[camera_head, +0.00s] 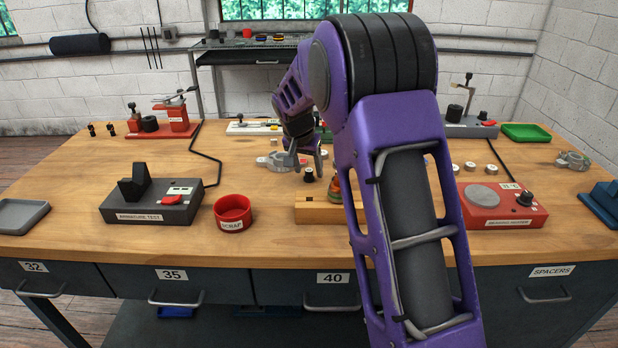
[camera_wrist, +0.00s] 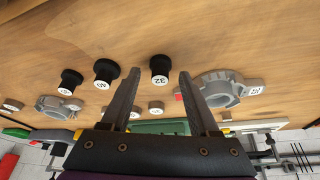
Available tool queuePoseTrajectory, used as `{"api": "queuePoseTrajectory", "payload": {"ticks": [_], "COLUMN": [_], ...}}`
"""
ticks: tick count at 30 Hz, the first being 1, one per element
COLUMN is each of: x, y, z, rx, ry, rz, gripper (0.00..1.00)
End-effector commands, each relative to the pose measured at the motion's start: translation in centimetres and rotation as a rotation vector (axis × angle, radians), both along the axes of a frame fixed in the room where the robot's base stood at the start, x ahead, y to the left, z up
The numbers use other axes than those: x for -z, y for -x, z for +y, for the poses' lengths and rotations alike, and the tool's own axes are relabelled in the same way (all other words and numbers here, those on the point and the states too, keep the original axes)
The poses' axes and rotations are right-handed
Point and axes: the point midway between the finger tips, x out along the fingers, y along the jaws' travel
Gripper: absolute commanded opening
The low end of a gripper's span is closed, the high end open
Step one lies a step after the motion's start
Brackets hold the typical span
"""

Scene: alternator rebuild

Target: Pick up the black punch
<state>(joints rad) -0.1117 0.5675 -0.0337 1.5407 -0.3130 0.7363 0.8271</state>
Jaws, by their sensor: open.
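Three small black cylinders with wide heads and white number labels show in the wrist view. The one marked 32 (camera_wrist: 160,66) is just beyond and between my fingertips, a second (camera_wrist: 106,72) is to its left, and a third (camera_wrist: 70,80) is farther left. I cannot tell from the pictures which is meant by the black punch. In the head view one black piece (camera_head: 309,176) stands on the wooden bench just below my gripper (camera_head: 308,155); my arm hides the others. My gripper (camera_wrist: 159,74) is open, with nothing between its fingers.
A grey metal housing (camera_wrist: 222,88) lies close beside my right finger in the wrist view. Another grey housing (camera_wrist: 55,106) is at the left. The head view shows a wooden block (camera_head: 318,210), a red scrap bowl (camera_head: 233,212) and a red heater (camera_head: 503,212).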

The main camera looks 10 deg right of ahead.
Motion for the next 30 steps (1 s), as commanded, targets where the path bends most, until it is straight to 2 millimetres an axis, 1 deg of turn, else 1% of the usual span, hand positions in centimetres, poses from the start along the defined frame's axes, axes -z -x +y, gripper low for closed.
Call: {"api": "queuePoseTrajectory", "payload": {"ticks": [6,11,15,16,17,27,30], "x": [0.11,0.10,0.10,0.10,0.10,0.06,-0.29], "y": [-0.09,-0.08,-0.08,-0.08,-0.08,-0.09,-0.11], "z": [-0.02,-0.03,-0.03,-0.03,-0.03,-0.02,-0.02], "rx": [0.000,0.000,0.000,0.000,0.000,0.000,0.000], "ry": [0.000,0.000,0.000,0.000,0.000,0.000,-0.001], "rz": [-0.001,-0.001,-0.001,-0.001,-0.001,-0.002,-0.003], "gripper": [0.61,0.33,0.07,0.02,0.00,0.00,0.00]}}
